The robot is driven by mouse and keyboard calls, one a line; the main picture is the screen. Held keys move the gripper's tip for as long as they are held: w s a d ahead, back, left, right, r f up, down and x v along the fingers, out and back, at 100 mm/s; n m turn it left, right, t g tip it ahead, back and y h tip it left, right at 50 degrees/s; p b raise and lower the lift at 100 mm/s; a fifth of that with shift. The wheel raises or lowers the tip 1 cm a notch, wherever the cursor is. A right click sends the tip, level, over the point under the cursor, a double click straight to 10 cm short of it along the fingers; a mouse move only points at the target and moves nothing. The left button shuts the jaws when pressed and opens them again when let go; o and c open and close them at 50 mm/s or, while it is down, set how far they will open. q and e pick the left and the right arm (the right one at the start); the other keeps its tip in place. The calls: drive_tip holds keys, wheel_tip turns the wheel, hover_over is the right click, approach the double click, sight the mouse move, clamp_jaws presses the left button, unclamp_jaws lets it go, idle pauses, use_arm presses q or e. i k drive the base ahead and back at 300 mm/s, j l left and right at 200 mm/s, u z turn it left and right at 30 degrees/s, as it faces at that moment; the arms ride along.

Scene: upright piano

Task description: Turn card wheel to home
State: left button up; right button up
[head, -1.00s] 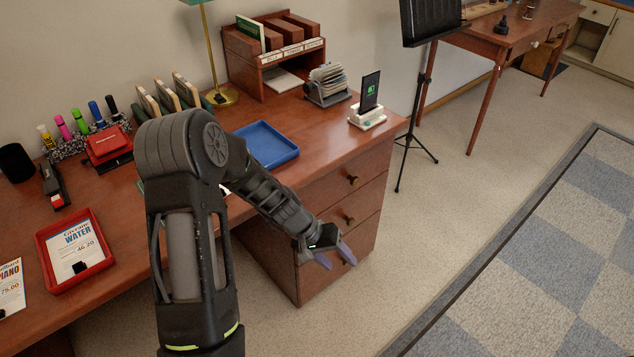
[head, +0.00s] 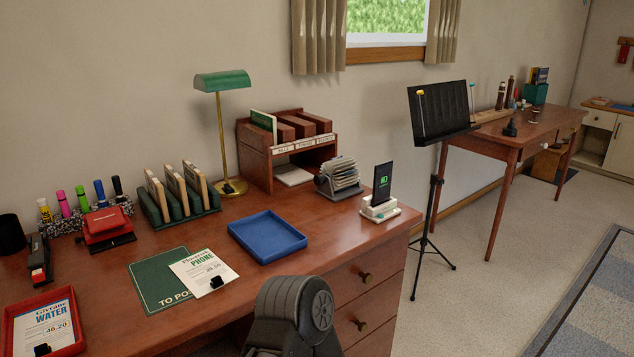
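The card wheel (head: 338,178), a rotary file with a fan of white cards on a dark grey stand, sits near the back right of the wooden desk (head: 330,229). It is between the wooden letter sorter and the phone on its dock. Nothing touches it in the head view. Which card is at the front cannot be read. A dark link of one of my arms shows at the bottom edge, in front of the desk. Neither of my grippers is in view.
A blue tray (head: 267,237) lies in front of the card wheel. The phone (head: 382,184) stands on a white dock (head: 380,209) to its right. The letter sorter (head: 287,151) and green lamp (head: 221,80) stand behind to the left. A music stand (head: 438,113) is beyond the desk.

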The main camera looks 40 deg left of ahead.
sight(342, 173)
drive_tip(key=i+l, duration=0.25)
drive_tip(key=i, duration=0.15)
drive_tip(key=i+l, duration=0.25)
drive_tip(key=i, duration=0.2)
drive_tip(key=i+l, duration=0.25)
drive_tip(key=i, duration=0.15)
drive_tip(key=u, duration=1.85)
